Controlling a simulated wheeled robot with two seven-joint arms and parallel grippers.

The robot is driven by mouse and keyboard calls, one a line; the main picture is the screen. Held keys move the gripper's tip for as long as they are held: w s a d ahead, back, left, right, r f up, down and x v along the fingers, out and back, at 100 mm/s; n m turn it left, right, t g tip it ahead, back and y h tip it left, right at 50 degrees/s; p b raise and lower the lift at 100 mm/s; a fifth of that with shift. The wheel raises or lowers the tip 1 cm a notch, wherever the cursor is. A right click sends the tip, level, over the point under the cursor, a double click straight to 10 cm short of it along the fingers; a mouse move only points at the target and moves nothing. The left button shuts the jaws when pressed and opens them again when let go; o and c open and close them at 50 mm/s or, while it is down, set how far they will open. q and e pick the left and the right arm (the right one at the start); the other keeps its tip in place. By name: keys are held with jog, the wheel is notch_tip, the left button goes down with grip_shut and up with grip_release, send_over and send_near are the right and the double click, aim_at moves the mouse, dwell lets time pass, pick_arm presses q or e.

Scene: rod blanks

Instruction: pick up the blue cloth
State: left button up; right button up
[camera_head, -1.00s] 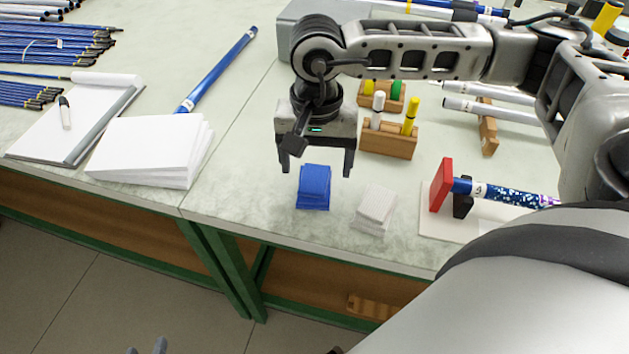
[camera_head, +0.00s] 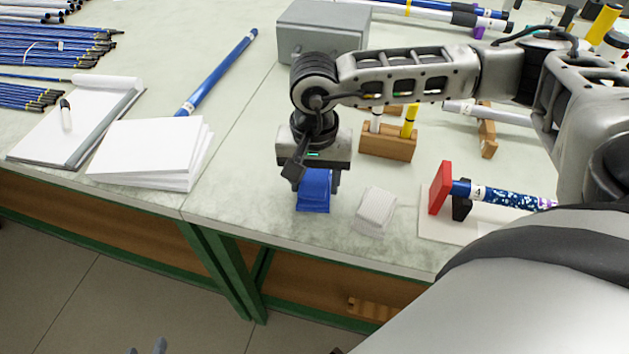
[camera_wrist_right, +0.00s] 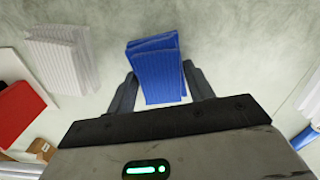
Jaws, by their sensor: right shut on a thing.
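The blue cloth (camera_head: 313,196) is a folded, ribbed pad on the pale bench top near its front edge. My right gripper (camera_head: 317,189) is over it, pointing down, with a finger on each side. In the right wrist view the cloth (camera_wrist_right: 158,70) sits between the two fingers of the right gripper (camera_wrist_right: 160,88), which are shut on it. The cloth still appears to be at bench level. My left gripper (camera_head: 148,347) shows only as small grey tips at the bottom edge, away from the bench; its opening is not clear.
A folded white cloth (camera_head: 375,209) lies just right of the blue one. A wooden block with markers (camera_head: 388,144) stands behind. A red stop (camera_head: 440,187) with a speckled rod is at right. A white paper stack (camera_head: 150,155) is at left. Bare bench lies between.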

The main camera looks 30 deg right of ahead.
aim_at(314, 180)
jog(key=shift+r, duration=0.15)
